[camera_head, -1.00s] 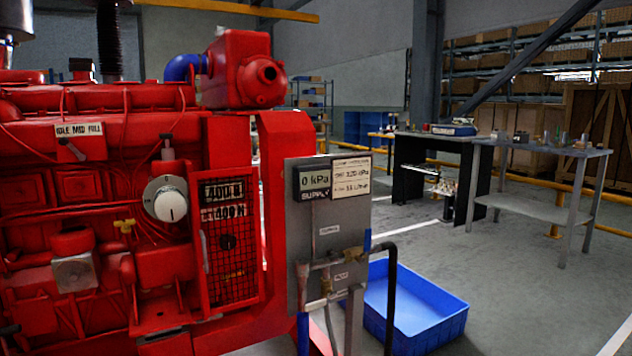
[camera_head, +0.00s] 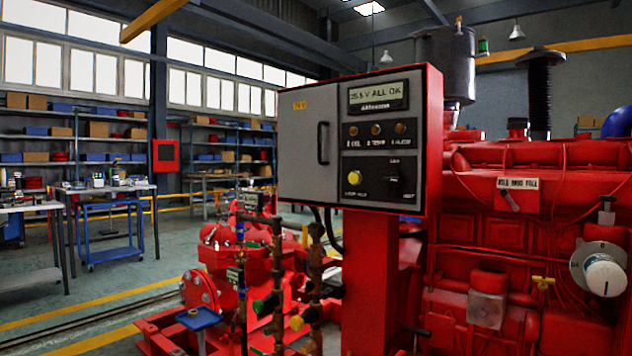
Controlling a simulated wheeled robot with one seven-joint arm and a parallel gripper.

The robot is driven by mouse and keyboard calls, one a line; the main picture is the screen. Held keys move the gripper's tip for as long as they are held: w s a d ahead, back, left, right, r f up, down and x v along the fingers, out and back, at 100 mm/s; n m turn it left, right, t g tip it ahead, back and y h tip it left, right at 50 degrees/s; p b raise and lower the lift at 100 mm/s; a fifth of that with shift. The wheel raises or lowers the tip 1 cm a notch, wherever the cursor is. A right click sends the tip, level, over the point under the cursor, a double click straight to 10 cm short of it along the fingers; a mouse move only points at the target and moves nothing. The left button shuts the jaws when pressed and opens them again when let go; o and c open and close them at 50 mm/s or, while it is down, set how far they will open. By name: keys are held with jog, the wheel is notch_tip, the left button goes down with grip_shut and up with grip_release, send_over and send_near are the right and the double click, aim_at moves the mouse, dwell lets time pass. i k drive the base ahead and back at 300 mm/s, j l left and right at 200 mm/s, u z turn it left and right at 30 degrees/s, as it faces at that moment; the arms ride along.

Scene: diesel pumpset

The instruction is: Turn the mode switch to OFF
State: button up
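The control box (camera_head: 360,140) is a grey-faced red cabinet on a red post, in the middle of the head view. Its dark lower panel carries a black rotary switch (camera_head: 393,180) at the right, which looks like the mode switch; its labels are too small to read. A yellow button (camera_head: 352,171) sits to its left. The display (camera_head: 378,95) at the top reads about "25.x V ALL OK". My gripper is not in view.
Red pump pipework with valves (camera_head: 290,295) stands low in front and left of the box. Workbenches (camera_head: 105,195) stand far left, with open floor between.

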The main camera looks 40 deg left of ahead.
aim_at(394, 179)
jog(key=u, duration=1.5)
